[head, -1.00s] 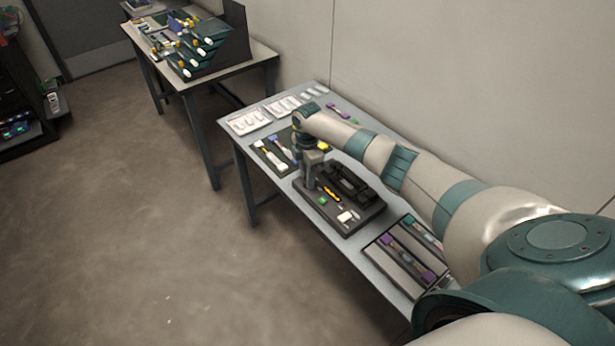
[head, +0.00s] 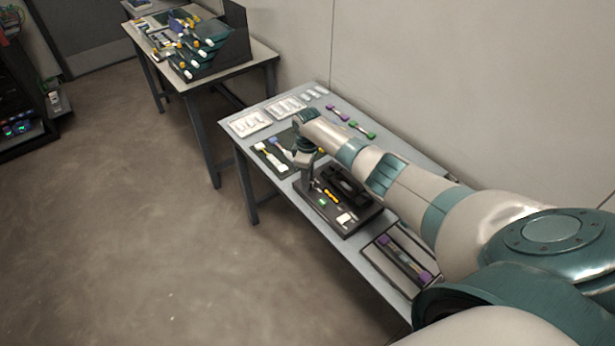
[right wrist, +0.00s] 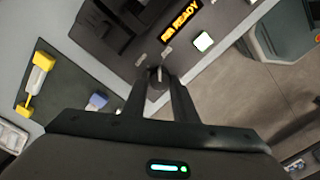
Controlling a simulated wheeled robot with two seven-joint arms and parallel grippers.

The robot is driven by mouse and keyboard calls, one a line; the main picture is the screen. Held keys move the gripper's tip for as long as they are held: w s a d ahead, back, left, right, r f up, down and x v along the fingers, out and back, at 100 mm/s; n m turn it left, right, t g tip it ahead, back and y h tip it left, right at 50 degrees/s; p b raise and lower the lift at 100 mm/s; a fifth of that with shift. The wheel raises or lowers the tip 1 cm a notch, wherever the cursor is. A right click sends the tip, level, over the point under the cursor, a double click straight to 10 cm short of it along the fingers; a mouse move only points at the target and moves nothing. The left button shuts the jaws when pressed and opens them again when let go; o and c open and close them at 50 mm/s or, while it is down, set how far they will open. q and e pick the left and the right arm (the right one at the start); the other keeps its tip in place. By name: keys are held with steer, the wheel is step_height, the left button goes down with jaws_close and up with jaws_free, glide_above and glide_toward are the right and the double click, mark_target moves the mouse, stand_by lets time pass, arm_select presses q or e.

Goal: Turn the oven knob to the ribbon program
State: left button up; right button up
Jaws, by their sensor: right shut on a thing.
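The oven knob (right wrist: 158,74) is a small dark round knob with a pale mark, on the dark grey top of the splicer unit (right wrist: 130,62). In the right wrist view my right gripper (right wrist: 160,84) is shut on the knob, a finger on each side. An orange display (right wrist: 181,20) beside it shows text ending in "READY"; a lit white-green button (right wrist: 203,42) is next to it. In the head view the unit (head: 333,212) sits mid-table, with my right gripper (head: 309,180) at its left end. The knob is too small to make out there. My left gripper is not in view.
A dark mat with yellow-and-white connectors (head: 268,153) lies left of the unit. White trays (head: 250,122) stand at the table's far end. A tray with purple-ended parts (head: 377,262) lies at the near end. Another table (head: 262,55) stands behind.

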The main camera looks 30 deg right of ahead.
steer(key=shift+r+m+p, duration=0.1)
steer(key=shift+m+p, duration=0.25)
steer(key=shift+m, duration=0.65)
steer(key=o, duration=1)
steer(key=shift+o, duration=0.2)
step_height(320, 180, up, 17)
steer(key=b, duration=0.4)
steer(key=shift+r, duration=0.2)
